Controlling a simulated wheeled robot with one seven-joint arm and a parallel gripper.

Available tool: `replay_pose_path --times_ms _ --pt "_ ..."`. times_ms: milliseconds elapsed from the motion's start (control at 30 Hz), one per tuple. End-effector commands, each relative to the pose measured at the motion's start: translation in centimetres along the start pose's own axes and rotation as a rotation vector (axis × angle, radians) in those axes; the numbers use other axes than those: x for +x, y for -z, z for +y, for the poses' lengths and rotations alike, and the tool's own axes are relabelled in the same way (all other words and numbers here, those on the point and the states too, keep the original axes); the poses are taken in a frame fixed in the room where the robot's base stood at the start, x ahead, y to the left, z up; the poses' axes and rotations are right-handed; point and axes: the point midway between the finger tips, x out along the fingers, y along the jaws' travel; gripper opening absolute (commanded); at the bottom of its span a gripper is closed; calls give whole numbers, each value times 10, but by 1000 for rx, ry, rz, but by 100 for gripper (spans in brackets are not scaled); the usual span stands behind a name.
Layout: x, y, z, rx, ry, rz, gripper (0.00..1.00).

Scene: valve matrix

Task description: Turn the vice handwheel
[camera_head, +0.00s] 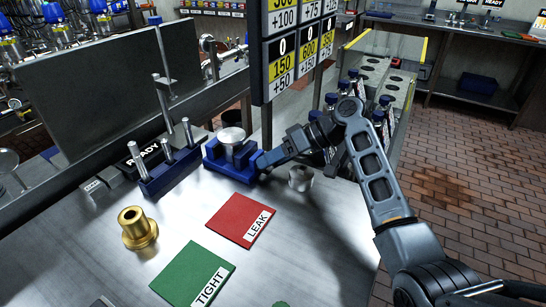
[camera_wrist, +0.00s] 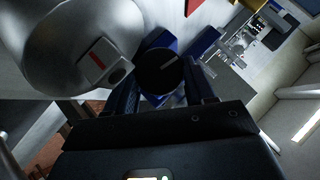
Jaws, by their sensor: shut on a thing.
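The blue vice (camera_head: 228,165) stands on the steel table, with a round silver part (camera_head: 232,136) set between its jaws. My gripper (camera_head: 270,159) reaches in from the right, at the vice's right end, and hides the handwheel in the head view. In the wrist view, a dark round handwheel (camera_wrist: 160,72) sits between the two fingers of my gripper (camera_wrist: 161,88), which is shut on it. Blue vice parts show just beyond it. A large silver round body (camera_wrist: 65,40) fills the upper left of the wrist view.
A small silver cylinder (camera_head: 300,178) stands under my arm. A brass flanged piece (camera_head: 137,228), a red LEAK mat (camera_head: 240,219) and a green TIGHT mat (camera_head: 194,275) are in front. A blue rack with steel posts (camera_head: 168,165) stands left. A hanging sign (camera_head: 292,50) is overhead.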

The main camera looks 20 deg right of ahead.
Motion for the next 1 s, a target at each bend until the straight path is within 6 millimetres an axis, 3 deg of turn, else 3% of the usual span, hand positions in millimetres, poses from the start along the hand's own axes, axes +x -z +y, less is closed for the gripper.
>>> replay_pose_path --times_ms 767,800,1000 --pt "0 -1 2 78 76 0 23" --pt "0 -1 2 78 76 0 57" --pt "0 0 2 77 76 0 76"
